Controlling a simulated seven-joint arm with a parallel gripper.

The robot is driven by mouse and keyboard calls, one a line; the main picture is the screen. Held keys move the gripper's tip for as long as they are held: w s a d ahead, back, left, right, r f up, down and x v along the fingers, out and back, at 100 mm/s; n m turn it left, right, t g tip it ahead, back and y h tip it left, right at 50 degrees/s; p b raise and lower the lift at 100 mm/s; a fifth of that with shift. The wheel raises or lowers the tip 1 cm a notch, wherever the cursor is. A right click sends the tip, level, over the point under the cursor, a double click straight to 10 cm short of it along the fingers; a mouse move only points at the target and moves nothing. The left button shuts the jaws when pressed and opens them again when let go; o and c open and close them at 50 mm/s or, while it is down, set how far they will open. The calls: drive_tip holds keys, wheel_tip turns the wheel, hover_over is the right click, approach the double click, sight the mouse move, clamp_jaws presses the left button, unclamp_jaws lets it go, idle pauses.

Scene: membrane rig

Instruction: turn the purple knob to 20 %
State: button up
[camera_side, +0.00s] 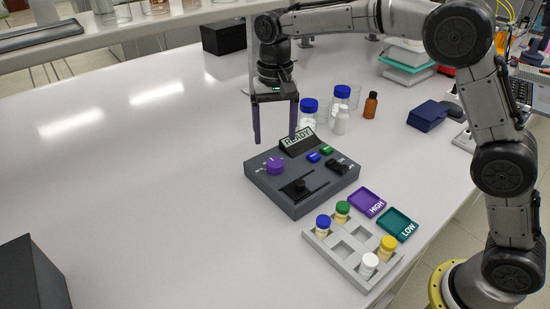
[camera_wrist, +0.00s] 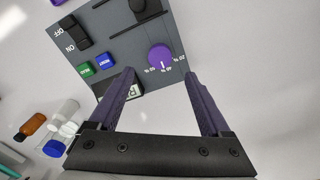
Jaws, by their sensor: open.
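The purple knob (camera_side: 275,165) sits on the left part of the dark grey control box. In the wrist view the purple knob (camera_wrist: 160,58) has a light pointer mark and percent labels around its near side; the exact setting is too small to read for sure. My gripper (camera_side: 274,141) is open and empty above the back of the box, its fingers pointing down, apart from the knob. In the wrist view my gripper (camera_wrist: 160,72) has its two purple fingers spread, with the knob between and beyond the tips. A display reading READY (camera_side: 298,141) stands at the box's back edge.
The box also has a slider (camera_side: 298,187), a blue and a green button, and a black switch (camera_side: 337,166). Bottles (camera_side: 340,120) stand behind it. A vial rack (camera_side: 352,245) and HIGH (camera_side: 367,202) and LOW (camera_side: 398,224) trays lie in front right.

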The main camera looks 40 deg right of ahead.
sight(275, 162)
wheel_tip(275, 162, down, 8)
drive_tip(key=shift+f, duration=0.1)
idle(0.4)
clamp_jaws()
